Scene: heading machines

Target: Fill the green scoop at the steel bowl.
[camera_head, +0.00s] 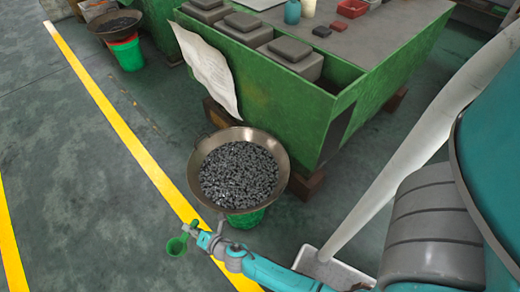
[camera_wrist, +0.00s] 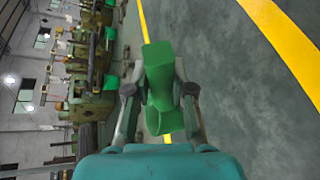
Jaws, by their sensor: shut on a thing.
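The steel bowl (camera_head: 240,136) is wide and shallow, holds many small dark grey metal pieces, and sits on a green base in the middle of the head view. My gripper (camera_head: 203,238) is just in front of the bowl, below it in the picture, and is shut on the green scoop (camera_head: 177,246). The scoop points to the left, outside the bowl's rim, and I see no pieces in it. In the wrist view the green scoop (camera_wrist: 158,75) sits between the two fingers of my gripper (camera_wrist: 159,92). The bowl does not show in the wrist view.
A green workbench (camera_head: 270,95) with grey blocks stands just behind the bowl, and a white sheet (camera_head: 208,72) hangs at its side. Another bowl (camera_head: 115,22) of dark pieces stands at the far left. A yellow floor line (camera_head: 120,122) runs past; the floor left is clear.

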